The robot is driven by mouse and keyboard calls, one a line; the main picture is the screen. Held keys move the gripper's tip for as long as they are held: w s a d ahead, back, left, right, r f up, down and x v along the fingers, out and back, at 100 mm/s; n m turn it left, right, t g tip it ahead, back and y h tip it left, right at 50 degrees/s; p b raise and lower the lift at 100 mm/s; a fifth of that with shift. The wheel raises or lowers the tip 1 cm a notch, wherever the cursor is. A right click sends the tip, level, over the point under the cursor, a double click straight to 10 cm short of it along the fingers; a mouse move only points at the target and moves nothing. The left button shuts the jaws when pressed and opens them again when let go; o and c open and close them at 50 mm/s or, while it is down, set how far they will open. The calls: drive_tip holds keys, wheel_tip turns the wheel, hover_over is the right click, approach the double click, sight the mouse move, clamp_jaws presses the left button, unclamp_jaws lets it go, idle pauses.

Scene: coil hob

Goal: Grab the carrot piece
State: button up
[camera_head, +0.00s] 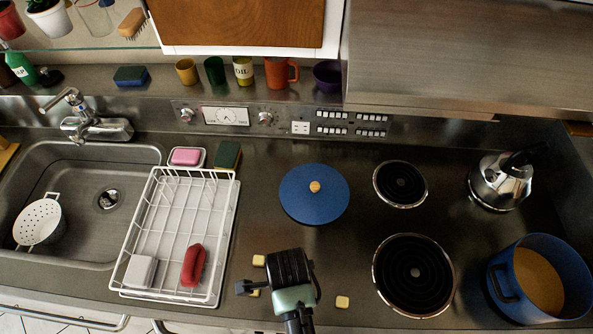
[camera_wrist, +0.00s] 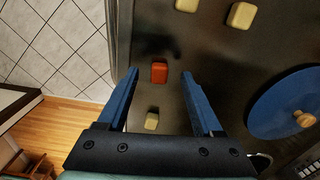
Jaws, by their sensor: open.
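The carrot piece (camera_wrist: 159,73) is a small orange-red block on the dark counter. In the wrist view it lies between the tips of my two blue fingers, with a gap on each side. My gripper (camera_wrist: 159,76) is open and empty, pointing down at the counter. Its height above the carrot piece is hard to judge. In the head view my gripper (camera_head: 284,278) is over the front of the counter, and the carrot piece is hidden there.
Pale yellow pieces (camera_head: 342,302) lie around, one between my fingers nearer the palm (camera_wrist: 152,120). A blue lid (camera_head: 314,194) lies behind. A white dish rack (camera_head: 228,222) stands left; coil burners (camera_head: 413,275) and a blue pot (camera_head: 503,283) are right. The counter's front edge is close.

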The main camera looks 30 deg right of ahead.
drive_tip(key=shift+f, duration=1.85)
clamp_jaws()
